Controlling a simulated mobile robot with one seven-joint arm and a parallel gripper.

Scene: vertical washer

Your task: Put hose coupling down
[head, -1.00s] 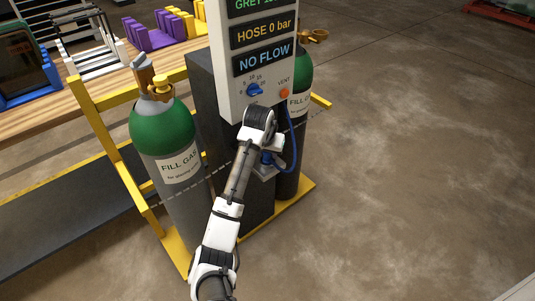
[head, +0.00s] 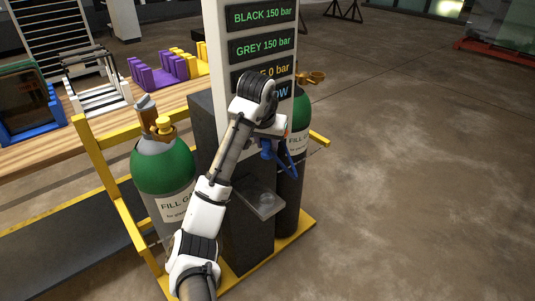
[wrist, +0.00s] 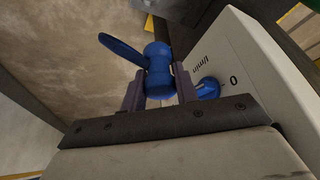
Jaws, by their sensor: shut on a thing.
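The hose coupling (head: 267,151) is a blue cylinder with a blue hose leading off to the right. My gripper (head: 270,140) is shut on it and holds it in front of the panel, above the small grey shelf (head: 264,206). In the wrist view the coupling (wrist: 158,72) sits between the two fingers of my gripper (wrist: 158,84). The hose extends from it to the upper left. The shelf has a round pale mark or recess and nothing blue on it.
The white panel (head: 224,25) has lit displays, partly hidden by my arm. A blue dial (wrist: 207,88) is close beside the gripper. Green-topped cylinders, including the left one (head: 163,168), stand in a yellow frame (head: 99,155). Open floor lies to the right.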

